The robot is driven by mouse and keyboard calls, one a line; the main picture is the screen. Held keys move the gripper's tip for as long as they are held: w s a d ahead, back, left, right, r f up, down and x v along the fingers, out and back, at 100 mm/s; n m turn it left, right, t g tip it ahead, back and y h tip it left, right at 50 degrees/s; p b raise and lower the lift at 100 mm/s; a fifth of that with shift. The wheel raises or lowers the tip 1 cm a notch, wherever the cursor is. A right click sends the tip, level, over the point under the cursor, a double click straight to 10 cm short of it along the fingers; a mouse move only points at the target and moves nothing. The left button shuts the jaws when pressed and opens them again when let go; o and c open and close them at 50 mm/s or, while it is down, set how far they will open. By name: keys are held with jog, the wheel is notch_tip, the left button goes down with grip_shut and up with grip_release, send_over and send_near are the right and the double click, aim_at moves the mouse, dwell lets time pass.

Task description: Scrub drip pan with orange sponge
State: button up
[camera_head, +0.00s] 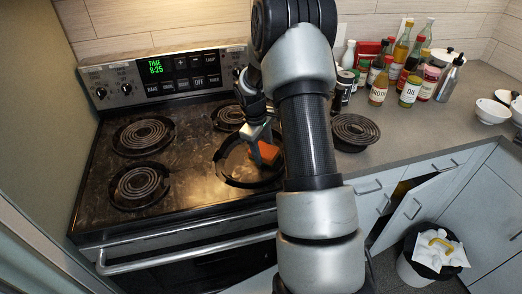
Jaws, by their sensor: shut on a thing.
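The orange sponge (268,152) is held between the fingers of my gripper (262,146). My gripper is shut on it and points down over the drip pan at the front right of the stove. The drip pan (228,180) is a dark ring with a brownish inside, and no coil sits in it. The sponge is low over the pan's upper right part; I cannot tell whether it touches. My arm hides the pan's right edge.
The stovetop (180,188) has other coil burners at left (140,185) and back. A loose coil (355,129) lies on the counter to the right. Bottles and cans (410,90) crowd the counter's back; white bowls (490,110) stand at far right. A trash bin (415,268) stands below, near an open cabinet door (410,208).

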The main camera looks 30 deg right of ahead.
aim_at(244, 163)
jog(key=shift+w+a+f+b, duration=0.1)
jog(key=shift+w+a+b, duration=0.05)
jog(key=shift+a, duration=0.45)
jog(key=shift+w+a+f+b, duration=0.15)
jog(key=shift+w+a, duration=0.05)
jog(key=shift+a, duration=0.45)
jog(key=shift+w+a+f+b, duration=0.1)
jog(key=shift+w+a+b, duration=0.05)
jog(key=shift+a, duration=0.45)
jog(key=shift+w+a+f+b, duration=0.15)
jog(key=shift+a, duration=0.45)
jog(key=shift+w+a+f+b, duration=0.1)
jog(key=shift+a+b, duration=0.1)
jog(key=shift+a, duration=0.35)
jog(key=shift+w+a+f+b, duration=0.15)
jog(key=shift+a, duration=0.45)
jog(key=shift+s+a+r+p, duration=0.15)
jog(key=shift+r+p, duration=0.45)
jog(key=shift+r, duration=0.4)
jog(key=shift+w+a+r+p, duration=0.1)
jog(key=shift+a+r+p, duration=0.1)
jog(key=shift+r+p, duration=0.6)
jog(key=shift+s+a+r+p, duration=0.15)
jog(key=shift+r+p, duration=0.25)
jog(key=shift+r, duration=0.8)
jog(key=shift+w, duration=0.15)
